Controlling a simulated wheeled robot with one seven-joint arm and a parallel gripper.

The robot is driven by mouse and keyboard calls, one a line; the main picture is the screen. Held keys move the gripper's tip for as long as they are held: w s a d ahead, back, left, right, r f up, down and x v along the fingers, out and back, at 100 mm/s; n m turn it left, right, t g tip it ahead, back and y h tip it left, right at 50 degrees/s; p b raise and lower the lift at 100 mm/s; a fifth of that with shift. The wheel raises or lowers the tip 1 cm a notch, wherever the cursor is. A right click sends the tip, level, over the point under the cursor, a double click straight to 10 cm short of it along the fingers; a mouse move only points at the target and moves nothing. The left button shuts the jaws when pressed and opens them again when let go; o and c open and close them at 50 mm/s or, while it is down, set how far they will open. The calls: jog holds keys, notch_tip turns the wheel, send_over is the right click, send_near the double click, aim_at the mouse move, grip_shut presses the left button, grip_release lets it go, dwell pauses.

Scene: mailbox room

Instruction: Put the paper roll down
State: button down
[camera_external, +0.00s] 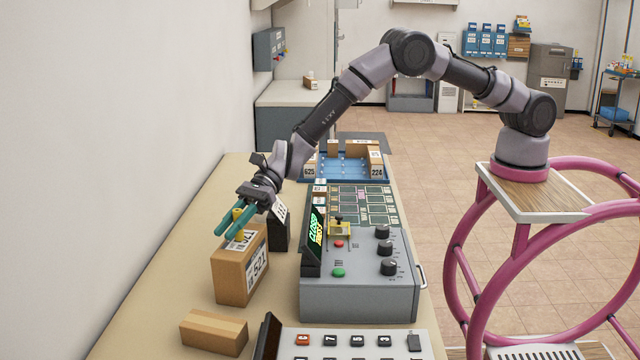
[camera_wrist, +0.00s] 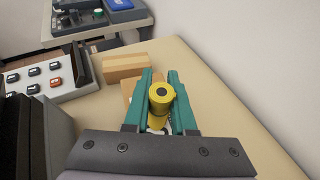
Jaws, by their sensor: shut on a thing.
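The paper roll is a yellow cylinder with a dark centre (camera_wrist: 161,98), upright between the green fingers in the wrist view. My gripper (camera_wrist: 160,100) is shut on it. In the external view my gripper (camera_external: 233,224) is over the top of a cardboard box marked 521 (camera_external: 233,280). Only a small yellow part of the roll (camera_external: 238,214) shows there, behind the fingers. I cannot tell whether the roll touches the box top.
A flat cardboard box (camera_external: 214,332) lies on the tan table (camera_external: 150,260), nearer the camera. A grey control panel (camera_external: 358,285) stands to the right, with a blue tray (camera_external: 350,166) beyond it. Bare tabletop lies to the left by the wall.

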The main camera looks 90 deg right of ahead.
jog(key=shift+f, duration=0.1)
jog(key=c, duration=0.7)
grip_release()
jog(key=shift+c, duration=0.2)
jog(key=v, duration=1.2)
jog(key=shift+r, duration=0.2)
jog(key=s+d+r+n+g+h, duration=0.1)
jog(key=s+d+r+n, duration=0.45)
jog(key=s+r, duration=0.55)
jog(key=s+d+r+n+g+h, duration=0.15)
jog(key=s+d+r+n, duration=0.35)
jog(key=s+r, duration=0.65)
jog(key=s+d+r+n+t+h, duration=0.1)
jog(key=s+d+n+h, duration=0.1)
jog(key=s+d, duration=0.3)
jog(key=s+d+r+n+t+h, duration=0.1)
jog(key=s+d+n+h, duration=0.2)
jog(key=s, duration=0.8)
jog(key=s+d+r+n+t+h, duration=0.1)
jog(key=s+d+r+n+h, duration=0.1)
jog(key=s+d+n, duration=0.2)
jog(key=s+d, duration=0.3)
jog(key=s, duration=0.1)
